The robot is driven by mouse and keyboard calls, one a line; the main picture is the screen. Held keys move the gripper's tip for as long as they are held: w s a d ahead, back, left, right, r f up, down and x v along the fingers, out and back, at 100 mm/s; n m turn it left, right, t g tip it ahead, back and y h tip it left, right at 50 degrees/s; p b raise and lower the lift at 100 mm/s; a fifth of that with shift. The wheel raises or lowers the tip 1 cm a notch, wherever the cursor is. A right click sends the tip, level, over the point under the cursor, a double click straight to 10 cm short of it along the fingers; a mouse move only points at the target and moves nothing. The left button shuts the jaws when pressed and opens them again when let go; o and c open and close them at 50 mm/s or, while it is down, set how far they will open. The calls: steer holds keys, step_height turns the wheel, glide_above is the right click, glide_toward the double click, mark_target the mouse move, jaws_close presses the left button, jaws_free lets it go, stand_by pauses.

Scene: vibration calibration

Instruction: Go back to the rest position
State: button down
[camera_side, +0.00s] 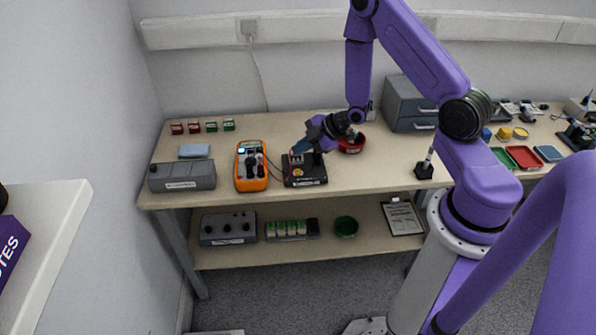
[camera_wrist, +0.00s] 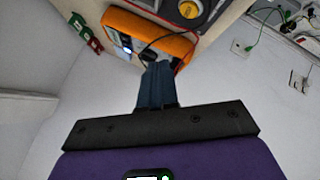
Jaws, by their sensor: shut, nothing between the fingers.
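My gripper (camera_side: 298,148) is at the end of my purple arm, over the workbench. Its blue fingers are together with nothing between them. They point down and left, just above the back of a small black device (camera_side: 318,180); I cannot tell whether they touch it. In the wrist view my gripper (camera_wrist: 157,66) shows its closed fingers in front of an orange multimeter (camera_wrist: 118,24). The multimeter (camera_side: 252,184) lies on the bench just left of the black device, with dark leads by it.
A grey box (camera_side: 182,176) and blue cloth (camera_side: 194,151) are at left. Red and green blocks (camera_side: 203,127) stand behind. A red bowl (camera_side: 352,145) is close right of my gripper. A drawer unit (camera_side: 408,100) and coloured trays (camera_side: 523,156) are farther right.

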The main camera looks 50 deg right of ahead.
steer(key=shift+r, duration=0.1)
steer(key=s+a+r+g+h, duration=0.2)
steer(key=s+a+r+g, duration=0.2)
steer(key=s+a+r, duration=0.7)
steer(key=s+r+g, duration=0.1)
steer(key=s+r, duration=0.2)
steer(key=s, duration=0.3)
steer(key=s+a+r+m+g+h, duration=0.1)
steer(key=s+r, duration=0.2)
steer(key=s, duration=0.4)
steer(key=s+r+g, duration=0.2)
steer(key=s+r, duration=0.2)
steer(key=s, duration=0.2)
steer(key=shift+s+a+m+h, duration=0.15)
steer(key=shift+a+m+h, duration=0.1)
steer(key=shift+m+h, duration=0.15)
